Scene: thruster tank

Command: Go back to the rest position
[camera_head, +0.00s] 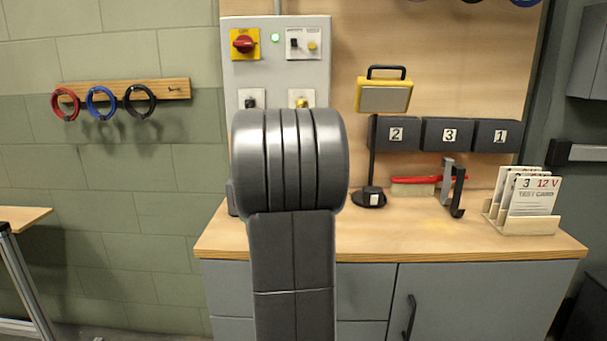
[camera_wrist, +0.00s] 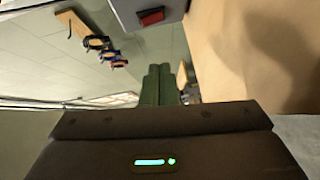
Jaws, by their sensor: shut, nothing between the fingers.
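My gripper (camera_wrist: 158,72) shows in the wrist view as two dark greenish fingers side by side, shut with nothing between them. Below them is my dark wrist housing with a green light. In the head view my arm stands upright in the middle, and its large round joint hides part of the control panel and bench. I cannot make out my gripper in that view. The grey control panel (camera_head: 272,75) with a red and yellow switch (camera_head: 245,43) is behind the arm. A panel edge with a red part (camera_wrist: 151,16) also shows at the top of the wrist view.
The wooden bench (camera_head: 400,235) holds a lamp-like stand (camera_head: 371,197), a red-handled brush (camera_head: 415,185), dark brackets (camera_head: 458,192) and a card holder (camera_head: 525,225). Numbered bins (camera_head: 447,134) and a yellow case (camera_head: 384,92) are above. A cable rack (camera_head: 170,89) hangs left.

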